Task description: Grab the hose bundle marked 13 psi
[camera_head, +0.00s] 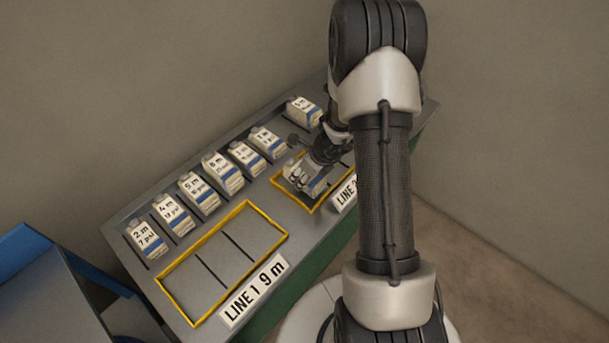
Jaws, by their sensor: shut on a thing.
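My gripper (303,176) is shut on a white and blue hose bundle (313,187) at the second yellow frame (281,183). The fingers and wrist cover much of it, and its marking cannot be read. I cannot tell whether it touches the bench. Several similar bundles stand in a slanted row along the back. They include one reading 2 m 7 psi (147,241), one reading 4 m (173,214) with a psi figure too small to be sure of, one reading 5 m (199,194), and one reading 6 m (223,173). No 13 psi marking is clearly legible.
The empty first yellow frame (262,211) has dividers and a LINE 1 9 m sign (254,290). A second LINE sign (345,191) is partly behind my arm. Another bundle (304,111) stands at the row's far end. A blue bin (45,285) is at lower left.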

